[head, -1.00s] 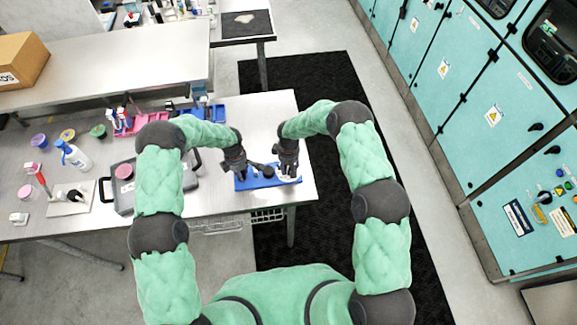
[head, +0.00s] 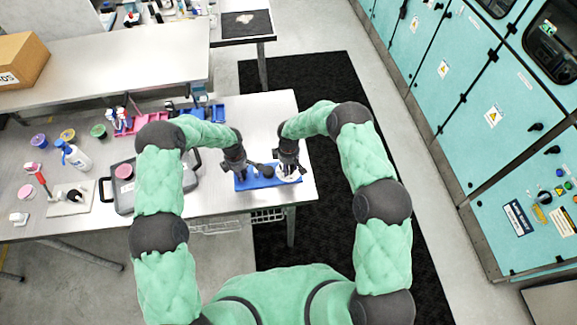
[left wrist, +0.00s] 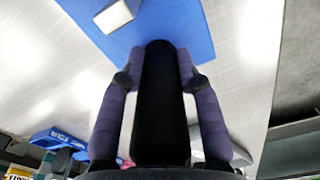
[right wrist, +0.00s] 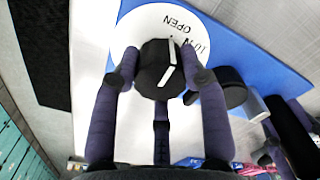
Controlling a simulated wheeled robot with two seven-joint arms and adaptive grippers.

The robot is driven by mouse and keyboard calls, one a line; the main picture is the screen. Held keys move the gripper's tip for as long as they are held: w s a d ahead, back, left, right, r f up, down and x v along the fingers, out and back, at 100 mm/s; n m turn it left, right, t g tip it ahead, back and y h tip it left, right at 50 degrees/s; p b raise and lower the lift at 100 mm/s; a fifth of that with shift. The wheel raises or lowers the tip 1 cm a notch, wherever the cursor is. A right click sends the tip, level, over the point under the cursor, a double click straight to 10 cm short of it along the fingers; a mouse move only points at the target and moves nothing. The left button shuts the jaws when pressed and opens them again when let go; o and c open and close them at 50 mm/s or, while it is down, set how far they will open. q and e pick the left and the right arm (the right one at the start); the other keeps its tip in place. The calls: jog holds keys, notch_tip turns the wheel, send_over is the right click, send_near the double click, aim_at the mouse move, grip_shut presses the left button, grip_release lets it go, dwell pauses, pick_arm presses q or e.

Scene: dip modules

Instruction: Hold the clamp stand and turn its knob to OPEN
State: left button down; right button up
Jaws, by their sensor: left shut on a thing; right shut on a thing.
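The clamp stand has a blue base (head: 258,183) near the table's right end. My left gripper (head: 240,175) is shut on a black upright post (left wrist: 160,105) of the stand. My right gripper (head: 289,174) is shut on the black knob (right wrist: 153,72), its fingers on both sides of it in the right wrist view. The knob has a white pointer line and sits over a white dial (right wrist: 142,28). The dial reads OPEN, with a second, partly covered word beside it. The pointer tilts toward the top, near the gap between the words. A second black round part (right wrist: 222,90) stands beside the dial.
A grey tray (head: 187,180) with black handles lies left of the stand. A spray bottle (head: 74,155), coloured pots, and blue and pink bins (head: 151,122) stand farther left and back. The table's right and front edges are close to the stand.

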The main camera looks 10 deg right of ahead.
jog(key=o, duration=1.2)
jog(key=shift+c, duration=0.2)
notch_tip(320, 180, up, 12)
pick_arm(q)
jog(key=c, duration=0.8)
grip_release()
